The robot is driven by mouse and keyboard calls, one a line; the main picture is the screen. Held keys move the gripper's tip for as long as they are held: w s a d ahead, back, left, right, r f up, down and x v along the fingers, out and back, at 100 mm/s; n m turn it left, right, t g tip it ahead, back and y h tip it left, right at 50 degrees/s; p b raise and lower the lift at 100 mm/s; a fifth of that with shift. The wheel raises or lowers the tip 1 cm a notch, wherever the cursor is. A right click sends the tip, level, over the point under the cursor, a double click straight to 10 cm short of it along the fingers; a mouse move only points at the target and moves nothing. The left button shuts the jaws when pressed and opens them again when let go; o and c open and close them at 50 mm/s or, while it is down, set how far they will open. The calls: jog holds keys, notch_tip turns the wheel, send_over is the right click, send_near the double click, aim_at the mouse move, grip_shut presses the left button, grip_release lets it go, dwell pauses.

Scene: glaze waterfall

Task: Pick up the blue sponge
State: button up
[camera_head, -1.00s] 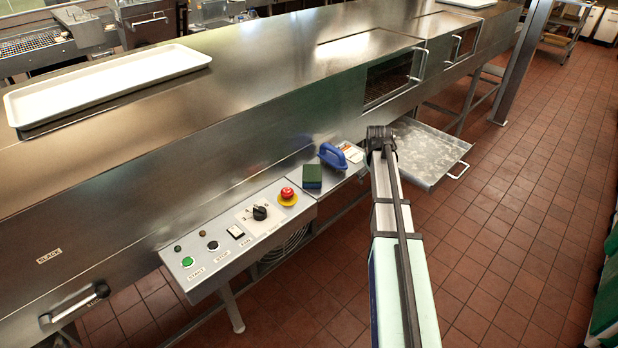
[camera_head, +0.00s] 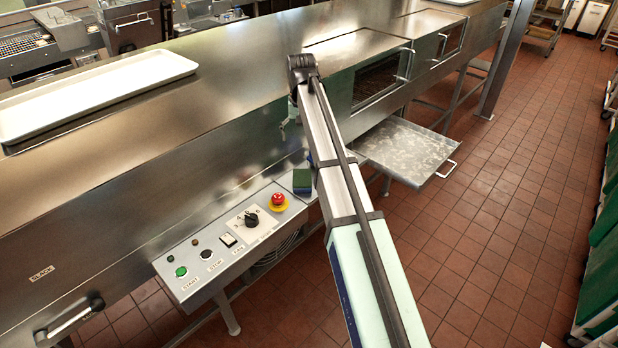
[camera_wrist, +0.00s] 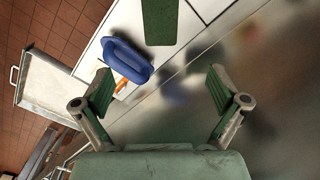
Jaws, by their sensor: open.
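The blue sponge (camera_wrist: 126,62) has a raised loop handle and lies on the narrow ledge beside the steel machine, in the upper left of the wrist view. In the head view my gripper (camera_head: 289,122) shows only partly beside my arm, in front of the machine's steel side.
A dark green pad (camera_wrist: 160,20) lies beside the blue sponge; it also shows in the head view (camera_head: 302,181). An orange-and-white card (camera_wrist: 122,84) lies by the sponge. The control panel (camera_head: 186,291) and pulled-out metal tray (camera_head: 405,151) flank the ledge. The steel wall (camera_wrist: 240,50) is close on the right.

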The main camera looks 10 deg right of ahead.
jog(key=p, duration=0.2)
send_over(302, 177)
jog(key=f, duration=1.1)
jog(key=shift+a+f, duration=0.2)
jog(key=shift+f, duration=0.2)
jog(key=shift+d+f+p, duration=0.15)
jog(key=shift+f+p, duration=0.35)
jog(key=shift+f, duration=0.85)
jog(key=shift+d+f+p, duration=0.1)
jog(key=shift+f+p, duration=0.4)
jog(key=shift+f, duration=0.8)
jog(key=c, duration=0.9)
jog(key=shift+o, duration=0.2)
jog(key=shift+r, duration=0.2)
notch_tip(302, 177, up, 20)
jog(key=b, duration=0.3)
jog(key=shift+f, duration=0.15)
